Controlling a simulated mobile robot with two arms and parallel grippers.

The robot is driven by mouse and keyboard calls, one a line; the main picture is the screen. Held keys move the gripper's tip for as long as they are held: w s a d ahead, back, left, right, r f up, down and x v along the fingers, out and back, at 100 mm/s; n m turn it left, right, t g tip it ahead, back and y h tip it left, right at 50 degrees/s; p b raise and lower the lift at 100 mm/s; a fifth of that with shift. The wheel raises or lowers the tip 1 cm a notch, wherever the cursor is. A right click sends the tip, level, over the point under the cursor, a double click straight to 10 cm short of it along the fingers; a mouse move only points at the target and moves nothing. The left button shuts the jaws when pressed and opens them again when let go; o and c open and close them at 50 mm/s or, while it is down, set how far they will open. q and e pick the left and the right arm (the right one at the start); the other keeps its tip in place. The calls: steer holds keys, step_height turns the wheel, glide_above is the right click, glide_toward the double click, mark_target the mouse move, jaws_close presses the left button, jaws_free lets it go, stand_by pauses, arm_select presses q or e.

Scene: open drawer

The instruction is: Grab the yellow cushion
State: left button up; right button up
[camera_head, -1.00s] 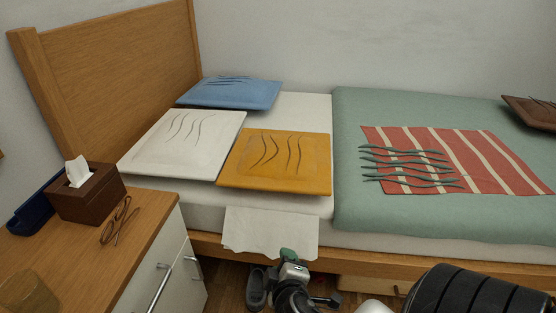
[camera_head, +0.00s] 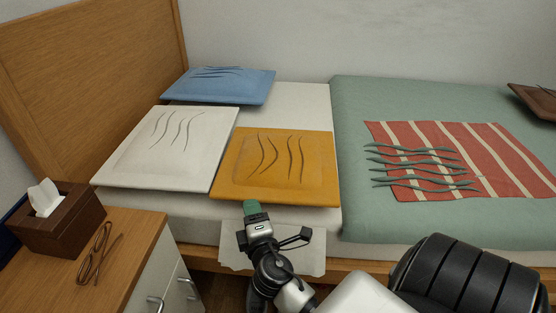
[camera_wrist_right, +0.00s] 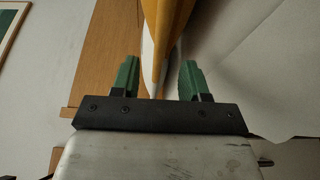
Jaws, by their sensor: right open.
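The yellow cushion (camera_head: 275,168) lies flat on the bed, its front edge at the mattress edge. My right gripper (camera_head: 251,208) is at that front edge, its green fingertips close to it. In the right wrist view the two green fingers of the right gripper (camera_wrist_right: 159,76) are open. The edge of the yellow cushion (camera_wrist_right: 165,35) shows between and beyond them, nearer the middle of the gap. I cannot tell whether a finger touches it. My left gripper is not in view.
A white cushion (camera_head: 170,145) lies left of the yellow one, with a blue cushion (camera_head: 220,86) behind. A red striped cloth (camera_head: 460,150) lies on the green blanket (camera_head: 350,110). A nightstand (camera_head: 120,260) with a tissue box (camera_head: 62,222) and glasses (camera_head: 97,255) stands at left.

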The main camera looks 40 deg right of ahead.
mark_target(243, 193)
steer(key=x, duration=0.2)
steer(key=b+x, duration=0.1)
steer(key=x, duration=0.4)
steer(key=shift+w+a, duration=0.1)
steer(key=shift+a, duration=0.15)
jaws_close()
